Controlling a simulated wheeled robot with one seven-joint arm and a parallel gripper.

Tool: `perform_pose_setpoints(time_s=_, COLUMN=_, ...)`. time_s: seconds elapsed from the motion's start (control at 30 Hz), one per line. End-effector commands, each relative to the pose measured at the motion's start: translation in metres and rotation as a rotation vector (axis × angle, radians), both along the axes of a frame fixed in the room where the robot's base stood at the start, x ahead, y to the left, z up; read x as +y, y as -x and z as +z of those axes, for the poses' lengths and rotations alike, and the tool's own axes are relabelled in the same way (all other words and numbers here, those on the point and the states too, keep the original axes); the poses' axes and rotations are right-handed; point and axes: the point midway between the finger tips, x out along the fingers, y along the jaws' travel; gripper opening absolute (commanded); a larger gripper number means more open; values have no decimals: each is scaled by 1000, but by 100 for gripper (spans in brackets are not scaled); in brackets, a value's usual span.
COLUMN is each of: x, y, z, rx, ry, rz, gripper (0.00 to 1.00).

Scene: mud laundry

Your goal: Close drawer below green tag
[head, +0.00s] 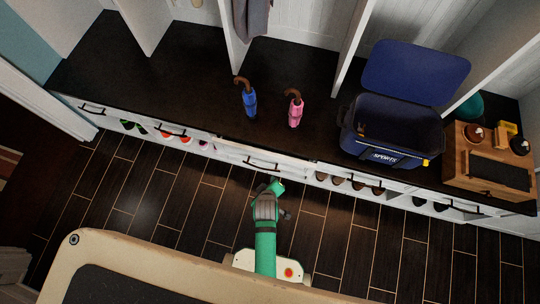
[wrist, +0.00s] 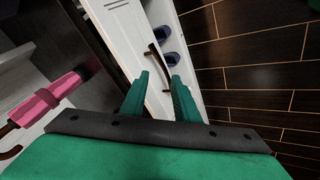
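A white drawer (head: 240,156) with a dark handle (head: 262,165) is in the middle of the bench front in the head view. It seems to stand slightly forward of the bench edge, but how far is hard to tell. My gripper (head: 279,186) is just in front of it, low and a little right of the handle. In the wrist view, my gripper's two green fingers (wrist: 161,76) are apart with nothing held between them. The dark curved handle (wrist: 153,55) is just beyond the fingertips; I cannot tell whether they touch. I see no clear green tag.
Blue (head: 249,103) and pink (head: 295,112) umbrellas lie on the dark bench top (head: 190,105). Shoe cubbies flank the drawer. The dark plank floor (head: 150,195) ahead is clear.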

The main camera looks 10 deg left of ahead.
Motion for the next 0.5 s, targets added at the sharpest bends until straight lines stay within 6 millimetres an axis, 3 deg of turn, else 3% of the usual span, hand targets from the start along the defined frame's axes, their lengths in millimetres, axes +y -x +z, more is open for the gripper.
perform_pose_setpoints(time_s=0.5, x=-15, y=50, z=52, rx=-162, ry=-193, rz=-218, gripper=28)
